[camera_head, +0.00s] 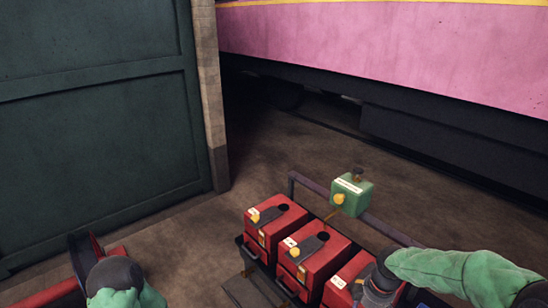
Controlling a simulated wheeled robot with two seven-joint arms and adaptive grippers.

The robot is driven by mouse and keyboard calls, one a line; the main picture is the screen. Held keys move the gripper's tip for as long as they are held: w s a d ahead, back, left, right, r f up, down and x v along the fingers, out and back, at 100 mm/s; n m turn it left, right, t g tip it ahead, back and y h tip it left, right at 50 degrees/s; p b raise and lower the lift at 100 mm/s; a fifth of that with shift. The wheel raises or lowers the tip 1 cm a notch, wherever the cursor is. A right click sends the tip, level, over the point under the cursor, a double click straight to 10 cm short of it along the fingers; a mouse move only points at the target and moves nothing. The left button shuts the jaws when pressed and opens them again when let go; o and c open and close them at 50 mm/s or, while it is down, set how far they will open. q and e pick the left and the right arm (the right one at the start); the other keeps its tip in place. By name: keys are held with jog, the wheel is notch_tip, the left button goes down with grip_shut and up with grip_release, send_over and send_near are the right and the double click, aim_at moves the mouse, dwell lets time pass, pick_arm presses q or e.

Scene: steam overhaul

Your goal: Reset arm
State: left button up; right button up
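My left arm shows at the bottom left as a green sleeve with a dark round cuff; my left gripper (84,256) is a dark shape beyond it, and its fingers cannot be made out clearly. My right arm comes in from the right in a green sleeve. My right gripper (374,284) is dark and lies over the rightmost red box (344,282), partly covering it. Whether it touches the box cannot be told. Its fingers are not clearly visible.
Two more red boxes (272,224) (312,262) stand in a row on a dark cart with a rail (380,228). A green box (352,196) with a yellow knob is behind them. A dark green door (100,110) stands left, a pink train carriage (400,50) behind. Floor between is clear.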

jog(key=s+a+f+m+y, duration=0.1)
jog(key=s+a+f+m, duration=0.5)
jog(key=f, duration=0.6)
jog(key=s+a+f+m+y, duration=0.1)
jog(key=s+a+f+m, duration=0.6)
jog(key=f, duration=0.6)
jog(key=s+a, duration=0.2)
jog(key=s, duration=0.1)
jog(key=shift+a+y, duration=0.3)
jog(key=shift+y, duration=0.1)
